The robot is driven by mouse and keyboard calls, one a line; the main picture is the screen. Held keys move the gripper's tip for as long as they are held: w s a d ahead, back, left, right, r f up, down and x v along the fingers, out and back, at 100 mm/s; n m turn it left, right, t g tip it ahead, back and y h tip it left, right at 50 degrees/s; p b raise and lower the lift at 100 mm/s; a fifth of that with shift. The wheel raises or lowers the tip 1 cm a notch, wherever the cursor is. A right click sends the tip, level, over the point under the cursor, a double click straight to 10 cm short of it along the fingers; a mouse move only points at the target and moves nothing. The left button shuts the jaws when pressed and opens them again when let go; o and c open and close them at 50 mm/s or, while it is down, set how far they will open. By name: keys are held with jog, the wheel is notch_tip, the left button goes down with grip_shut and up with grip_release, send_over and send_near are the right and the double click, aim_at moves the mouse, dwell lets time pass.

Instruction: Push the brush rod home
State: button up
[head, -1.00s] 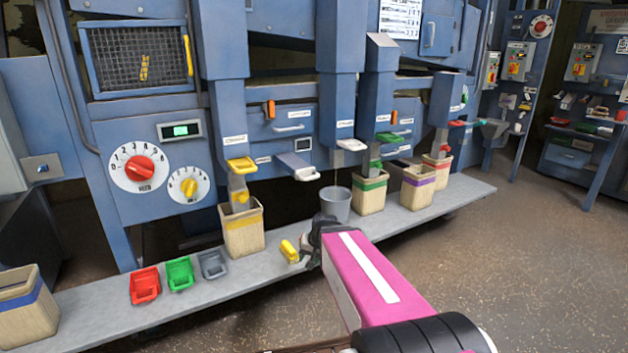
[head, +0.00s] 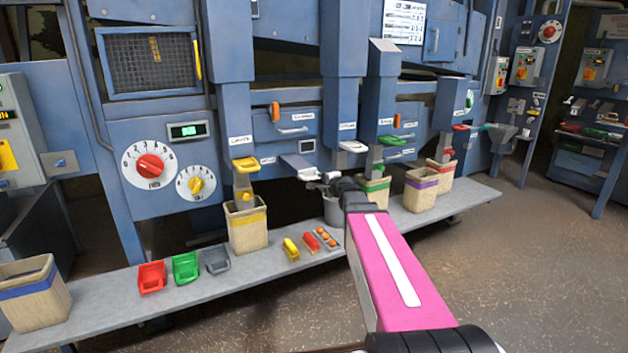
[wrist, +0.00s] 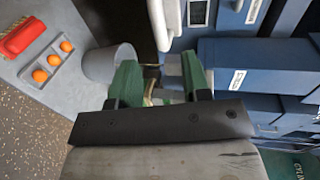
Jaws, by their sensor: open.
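My gripper (head: 322,182) is at the machine front, above the grey bucket (head: 333,212) and close to the white-lipped chute (head: 305,172). In the wrist view its two green fingers (wrist: 159,80) are apart. A thin, pale yellowish rod-like piece (wrist: 150,66) shows in the gap between them; I cannot tell whether it is the brush rod or whether a finger touches it. The grey bucket also shows in the wrist view (wrist: 108,64), left of the fingers. My arm and gripper hide part of the bucket in the head view.
On the bench (head: 110,290) lie red (head: 152,277), green (head: 185,268) and grey (head: 217,260) scoops, a yellow piece (head: 291,249), a red piece (head: 311,243) and a tray of orange balls (head: 327,238). Sacks stand under the chutes, including a yellow-banded one (head: 247,226).

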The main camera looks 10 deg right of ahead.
aim_at(314, 178)
jog(key=x, duration=0.9)
jog(key=shift+w, duration=0.1)
grip_shut()
